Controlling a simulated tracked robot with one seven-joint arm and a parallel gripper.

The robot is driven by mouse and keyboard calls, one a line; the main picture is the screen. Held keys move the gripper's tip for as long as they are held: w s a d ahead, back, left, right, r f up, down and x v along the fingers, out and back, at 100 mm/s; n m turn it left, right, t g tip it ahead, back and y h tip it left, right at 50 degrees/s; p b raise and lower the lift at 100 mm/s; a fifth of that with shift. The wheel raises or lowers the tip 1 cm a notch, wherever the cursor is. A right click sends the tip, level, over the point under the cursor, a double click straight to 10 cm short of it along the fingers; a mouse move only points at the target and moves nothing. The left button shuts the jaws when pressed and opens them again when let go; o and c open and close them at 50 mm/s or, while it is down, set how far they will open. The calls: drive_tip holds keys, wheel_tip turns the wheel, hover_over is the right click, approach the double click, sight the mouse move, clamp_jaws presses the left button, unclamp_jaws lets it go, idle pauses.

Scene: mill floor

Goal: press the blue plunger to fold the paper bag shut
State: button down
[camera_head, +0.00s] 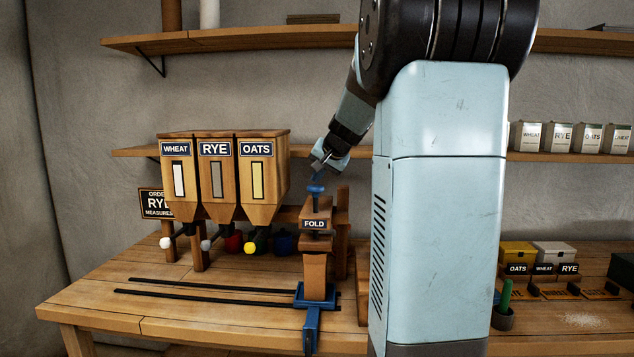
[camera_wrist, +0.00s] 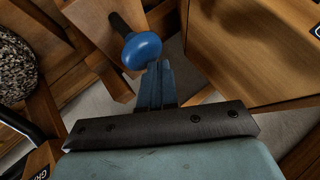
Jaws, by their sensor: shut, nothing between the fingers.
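The blue plunger (camera_head: 316,188) stands on top of the wooden post labelled FOLD (camera_head: 316,208). In the wrist view its round blue knob (camera_wrist: 141,50) shows on a dark rod. A brown paper bag (camera_head: 314,275) stands upright under the FOLD post, in a blue carriage (camera_head: 315,302). My gripper (camera_head: 317,174) is shut and empty, pointing down just above the plunger. In the wrist view the closed fingers (camera_wrist: 158,68) lie right beside the knob, and I cannot tell whether they touch it. The bag is not clearly seen in the wrist view.
Hoppers labelled WHEAT (camera_head: 179,180), RYE (camera_head: 216,180) and OATS (camera_head: 262,180) stand left of the post. Dark rails (camera_head: 210,288) run along the bench (camera_head: 100,290). Small boxes (camera_head: 517,252) and a green cactus (camera_head: 505,296) are at right. The bench's front left is clear.

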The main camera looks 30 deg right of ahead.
drive_tip(key=shift+f, duration=1.25)
idle(1.2)
drive_tip(key=shift+r, duration=2.55)
drive_tip(key=shift+r, duration=2.5)
